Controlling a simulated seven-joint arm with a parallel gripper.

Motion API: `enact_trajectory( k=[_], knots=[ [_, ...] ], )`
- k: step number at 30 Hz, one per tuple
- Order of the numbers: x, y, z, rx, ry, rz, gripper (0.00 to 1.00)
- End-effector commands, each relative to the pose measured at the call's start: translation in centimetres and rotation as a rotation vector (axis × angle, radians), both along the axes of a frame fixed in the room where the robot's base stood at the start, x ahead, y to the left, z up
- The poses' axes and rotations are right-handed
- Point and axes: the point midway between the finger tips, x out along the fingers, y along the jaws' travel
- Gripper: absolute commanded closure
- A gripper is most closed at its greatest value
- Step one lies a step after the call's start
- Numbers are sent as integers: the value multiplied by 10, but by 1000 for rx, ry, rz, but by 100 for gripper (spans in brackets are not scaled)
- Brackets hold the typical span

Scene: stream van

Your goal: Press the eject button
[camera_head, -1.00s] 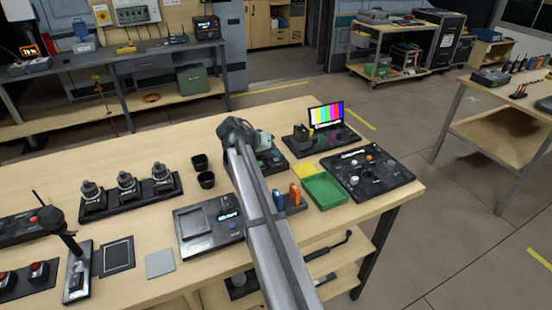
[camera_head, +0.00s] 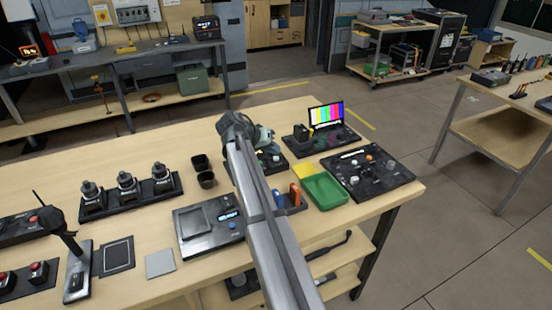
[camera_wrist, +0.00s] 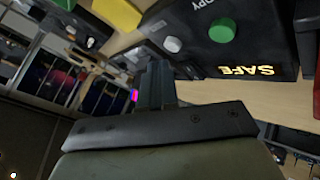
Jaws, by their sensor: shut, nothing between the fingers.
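A dark box (camera_wrist: 255,50) fills the upper right of the wrist view, seen upside down. It carries a green round button (camera_wrist: 222,30), a pale grey round button (camera_wrist: 173,44), part of a label reading "COPY" and a lit yellow "SAFE". No "eject" label is readable, so I cannot tell which button is eject. My gripper (camera_wrist: 156,72) is shut and empty, its fingertips close to the box's edge by the grey button; contact cannot be told. In the head view my arm hides most of this box (camera_head: 272,163) and the fingertips.
A monitor with colour bars (camera_head: 326,114) stands behind and right of the box. A green tray (camera_head: 325,190), a black control panel (camera_head: 368,170) and a holder with blue and orange items (camera_head: 289,199) lie to the right.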

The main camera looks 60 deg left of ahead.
Motion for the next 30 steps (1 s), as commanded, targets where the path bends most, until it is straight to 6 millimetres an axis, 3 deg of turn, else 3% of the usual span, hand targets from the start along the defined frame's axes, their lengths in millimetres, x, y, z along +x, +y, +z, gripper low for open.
enact_trajectory(
  k=[8,24,30],
  knots=[
    [0,0,7,1,0,0,100],
    [0,0,48,1,0,-1,100],
    [0,0,50,-1,1,-1,100]
  ],
)
